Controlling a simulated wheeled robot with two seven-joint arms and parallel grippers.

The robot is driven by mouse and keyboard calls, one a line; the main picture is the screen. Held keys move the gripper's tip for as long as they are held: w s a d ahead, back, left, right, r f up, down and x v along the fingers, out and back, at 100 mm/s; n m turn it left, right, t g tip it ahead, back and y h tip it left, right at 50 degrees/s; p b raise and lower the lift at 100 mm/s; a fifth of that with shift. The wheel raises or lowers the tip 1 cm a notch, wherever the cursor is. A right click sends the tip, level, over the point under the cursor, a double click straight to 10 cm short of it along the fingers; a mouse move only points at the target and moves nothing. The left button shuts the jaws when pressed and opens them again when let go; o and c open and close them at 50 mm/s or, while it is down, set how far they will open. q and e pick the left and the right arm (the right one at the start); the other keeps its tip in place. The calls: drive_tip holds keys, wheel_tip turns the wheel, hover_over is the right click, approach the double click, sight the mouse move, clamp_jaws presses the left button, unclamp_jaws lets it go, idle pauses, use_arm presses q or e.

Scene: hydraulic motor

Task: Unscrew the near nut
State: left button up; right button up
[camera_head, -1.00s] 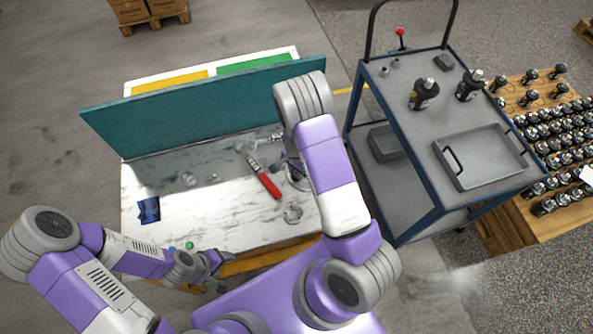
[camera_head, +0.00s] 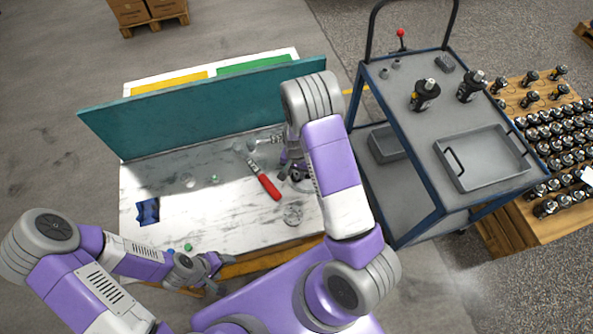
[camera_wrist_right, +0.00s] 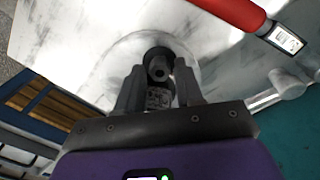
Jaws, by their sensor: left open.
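The hydraulic motor (camera_wrist_right: 158,97) is on the white marble-like worktop, mostly hidden under my right arm in the head view. In the right wrist view its dark round end (camera_wrist_right: 158,64) shows between the fingertips. I cannot make out the near nut clearly. My right gripper (camera_wrist_right: 160,78) has its fingers apart, one on each side of the motor's end, with narrow gaps; no firm grip shows. It also shows in the head view (camera_head: 296,174). My left gripper (camera_head: 218,264) is open and empty by the worktop's front edge.
A red-handled tool (camera_head: 268,186) lies left of the motor. A blue piece (camera_head: 148,211) and small green caps lie on the worktop (camera_head: 215,225). A teal panel (camera_head: 200,112) stands along the back. A grey trolley (camera_head: 410,130) with a tray stands at the right.

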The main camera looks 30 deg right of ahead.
drive_tip(key=m+p, duration=0.1)
drive_tip(key=m, duration=0.5)
drive_tip(key=shift+r+m, duration=0.1)
drive_tip(key=shift+m, duration=0.2)
drive_tip(key=m+p, duration=0.1)
drive_tip(key=m, duration=0.2)
drive_tip(key=shift+m, duration=0.4)
clamp_jaws()
drive_tip(key=n, duration=0.2)
drive_tip(key=shift+n, duration=0.3)
drive_tip(key=n, duration=0.3)
drive_tip(key=shift+b, duration=0.4)
